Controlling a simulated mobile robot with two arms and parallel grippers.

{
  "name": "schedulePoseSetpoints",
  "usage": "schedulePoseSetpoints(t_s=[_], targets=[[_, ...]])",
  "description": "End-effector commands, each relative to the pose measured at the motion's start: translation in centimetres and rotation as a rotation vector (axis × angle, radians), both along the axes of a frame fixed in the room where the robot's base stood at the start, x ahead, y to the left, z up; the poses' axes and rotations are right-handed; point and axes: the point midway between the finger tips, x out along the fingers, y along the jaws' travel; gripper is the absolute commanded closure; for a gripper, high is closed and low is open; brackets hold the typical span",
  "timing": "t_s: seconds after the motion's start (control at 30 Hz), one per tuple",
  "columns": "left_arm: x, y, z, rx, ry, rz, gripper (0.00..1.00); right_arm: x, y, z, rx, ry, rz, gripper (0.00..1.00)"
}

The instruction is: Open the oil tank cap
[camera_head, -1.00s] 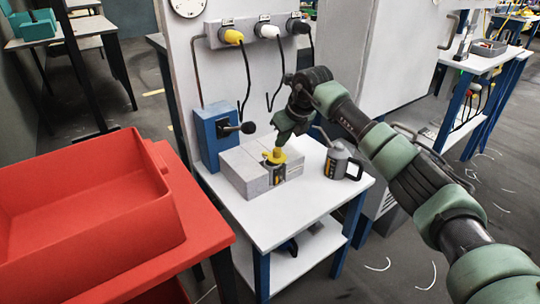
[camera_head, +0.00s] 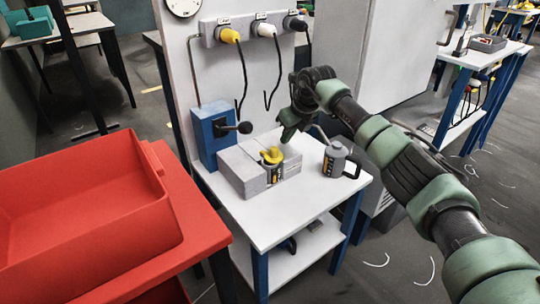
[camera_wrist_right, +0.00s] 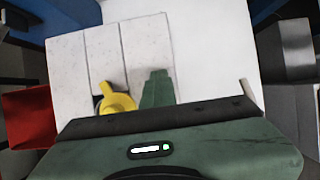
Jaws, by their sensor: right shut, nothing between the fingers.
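The yellow oil tank cap (camera_head: 272,155) sits on the grey block-shaped tank (camera_head: 240,170) on the white table. In the right wrist view the cap (camera_wrist_right: 117,101) has a raised tab, and a dark patch shows at its left edge. I cannot tell whether it is loose. My right gripper (camera_head: 287,140) is shut and empty, pointing down just above and to the right of the cap, apart from it. In the wrist view its closed fingers (camera_wrist_right: 157,88) are right of the cap. My left gripper is not in view.
A grey oil can (camera_head: 336,160) with spout and handle stands right of the tank, near my right arm. A blue box with a black lever (camera_head: 212,138) stands behind left. A red bin (camera_head: 90,210) is at left. The table's front (camera_head: 265,225) is clear.

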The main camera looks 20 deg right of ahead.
Motion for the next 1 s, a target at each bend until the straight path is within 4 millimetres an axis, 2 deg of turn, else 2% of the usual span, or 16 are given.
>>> schedulePoseSetpoints(t_s=[0.5, 0.7, 1.0], targets=[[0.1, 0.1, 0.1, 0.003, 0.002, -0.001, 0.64, 1.4, -1.0, 0.1, 0.001, 0.001, -0.003, 1.0], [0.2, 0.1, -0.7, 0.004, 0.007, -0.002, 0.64, 2.1, -1.6, 0.1, 0.0, 0.0, 0.0, 1.0], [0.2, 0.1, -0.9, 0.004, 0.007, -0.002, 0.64, 2.4, -1.8, 0.1, 0.001, -0.001, -0.001, 1.0]])
